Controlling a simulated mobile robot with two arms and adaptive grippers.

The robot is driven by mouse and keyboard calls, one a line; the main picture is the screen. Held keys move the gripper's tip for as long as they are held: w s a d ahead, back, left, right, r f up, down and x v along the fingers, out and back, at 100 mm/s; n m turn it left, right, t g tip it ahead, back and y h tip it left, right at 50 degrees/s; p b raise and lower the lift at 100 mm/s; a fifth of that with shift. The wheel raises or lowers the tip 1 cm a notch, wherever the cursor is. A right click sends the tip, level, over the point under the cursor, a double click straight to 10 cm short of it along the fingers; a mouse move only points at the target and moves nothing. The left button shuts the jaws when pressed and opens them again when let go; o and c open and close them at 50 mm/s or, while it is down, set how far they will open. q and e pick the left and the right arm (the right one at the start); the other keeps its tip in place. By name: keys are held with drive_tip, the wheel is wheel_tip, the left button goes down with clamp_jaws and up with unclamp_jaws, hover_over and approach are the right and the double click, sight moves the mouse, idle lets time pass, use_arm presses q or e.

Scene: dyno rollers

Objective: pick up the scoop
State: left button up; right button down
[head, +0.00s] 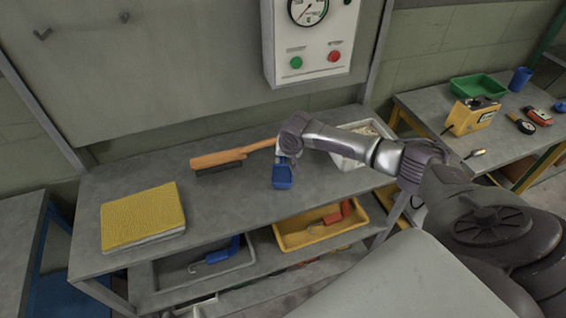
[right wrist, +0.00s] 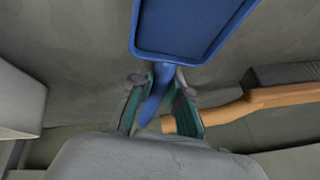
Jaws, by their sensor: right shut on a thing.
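The blue scoop (head: 282,178) is at the middle of the grey workbench (head: 240,210), below my right gripper (head: 285,155) in the head view. In the right wrist view, the scoop's flat rimmed pan (right wrist: 190,28) points away from me. Its narrow blue handle runs between the two green-lined fingers of my right gripper (right wrist: 160,88), which is shut on it. I cannot tell whether the pan touches the bench top. My left gripper is in neither view.
A wooden-handled brush (head: 218,159) lies left of the scoop. A white bin (head: 350,160) stands close on the right. A yellow pad stack (head: 143,215) lies at the left. A gauge panel (head: 318,66) hangs behind. Trays with tools sit on the shelf below.

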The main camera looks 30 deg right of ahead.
drive_tip(key=shift+r, duration=0.4)
wheel_tip(320, 180, up, 2)
drive_tip(key=shift+w+r+b, duration=0.1)
drive_tip(key=shift+r+b, duration=0.15)
drive_tip(key=shift+b, duration=0.2)
drive_tip(key=s+d+r+b, duration=0.2)
drive_tip(key=s+r, duration=0.5)
drive_tip(key=s, duration=0.4)
drive_tip(key=shift+s+d+r, duration=0.15)
drive_tip(key=shift+d+r, duration=0.05)
drive_tip(key=shift+d, duration=0.6)
